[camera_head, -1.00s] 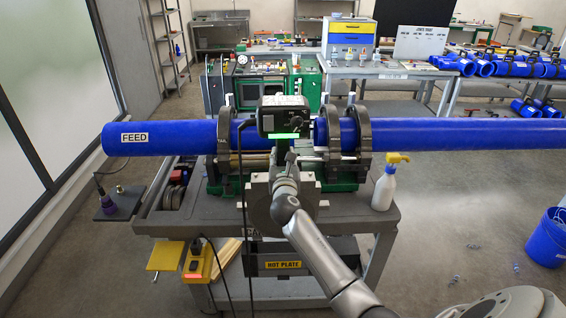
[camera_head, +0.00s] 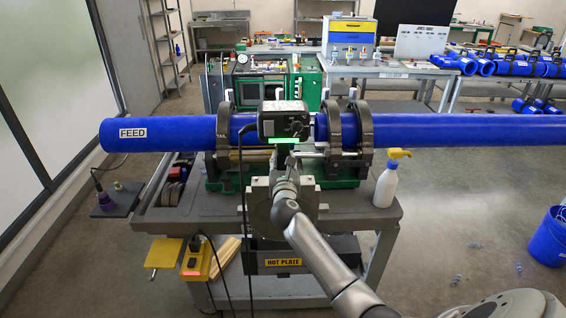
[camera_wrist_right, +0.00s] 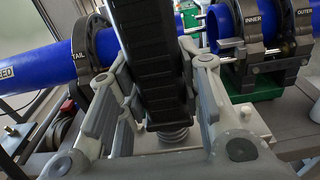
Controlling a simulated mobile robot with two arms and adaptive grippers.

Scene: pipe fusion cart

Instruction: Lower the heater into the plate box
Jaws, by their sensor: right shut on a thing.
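The heater's black control box (camera_head: 284,123), with a lit green strip, stands upright in front of the gap between the two blue pipes. My right gripper (camera_head: 286,153) is shut on the heater's black ribbed handle, which fills the space between the fingers in the right wrist view (camera_wrist_right: 154,75). The heater's plate is not clearly visible. The plate box (camera_head: 320,250), a dark box labelled HOT PLATE, sits low at the cart's front, below the gripper. Its opening is largely hidden by my right arm and wrist. My left gripper is out of view.
Dark clamp rings (camera_head: 335,137) hold the blue pipe marked FEED (camera_head: 170,133) and the right pipe (camera_head: 460,131). A black cable hangs from the heater past a yellow socket box (camera_head: 198,258).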

